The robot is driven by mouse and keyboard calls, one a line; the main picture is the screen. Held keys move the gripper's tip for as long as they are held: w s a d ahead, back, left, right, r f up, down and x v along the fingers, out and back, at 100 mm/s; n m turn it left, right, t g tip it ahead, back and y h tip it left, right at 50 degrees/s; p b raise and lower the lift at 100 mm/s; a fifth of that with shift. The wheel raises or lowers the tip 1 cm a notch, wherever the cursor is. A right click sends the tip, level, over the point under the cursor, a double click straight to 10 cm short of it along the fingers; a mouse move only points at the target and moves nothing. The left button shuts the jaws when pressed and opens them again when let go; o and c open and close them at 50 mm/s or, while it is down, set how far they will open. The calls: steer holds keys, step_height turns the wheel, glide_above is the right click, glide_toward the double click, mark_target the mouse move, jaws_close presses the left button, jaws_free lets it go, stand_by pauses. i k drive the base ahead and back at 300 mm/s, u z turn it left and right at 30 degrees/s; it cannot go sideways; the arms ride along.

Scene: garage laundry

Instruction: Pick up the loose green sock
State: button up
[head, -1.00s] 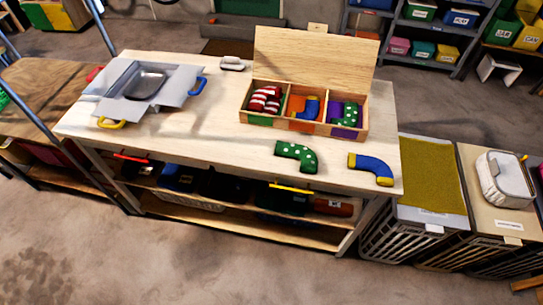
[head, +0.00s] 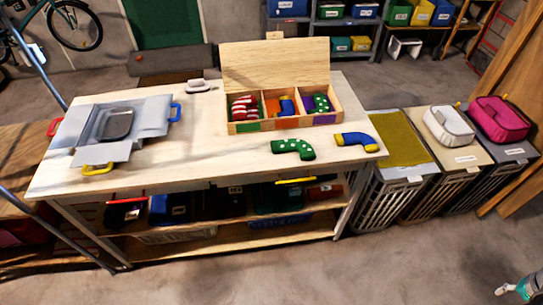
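The loose green sock (head: 293,149) has white dots and lies flat on the pale wooden table (head: 215,160), in front of the sorting box. A loose blue sock with yellow ends (head: 356,141) lies just right of it, apart from it. The open wooden box (head: 335,102) has three compartments. The left holds a red-and-white striped sock (head: 244,107), the middle a blue sock (head: 286,106), and the right another green dotted sock (head: 321,103).
A grey open-flapped container (head: 155,110) with coloured handles stands on the table's left. Crates topped by a white case (head: 448,126) and a pink case (head: 499,119) stand at right. The floor in front is clear.

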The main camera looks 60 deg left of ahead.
mark_target(293, 150)
steer(key=z, duration=0.05)
steer(key=k, duration=1.5)
steer(key=u, duration=2)
steer(key=i, duration=0.7)
steer(key=u, duration=0.15)
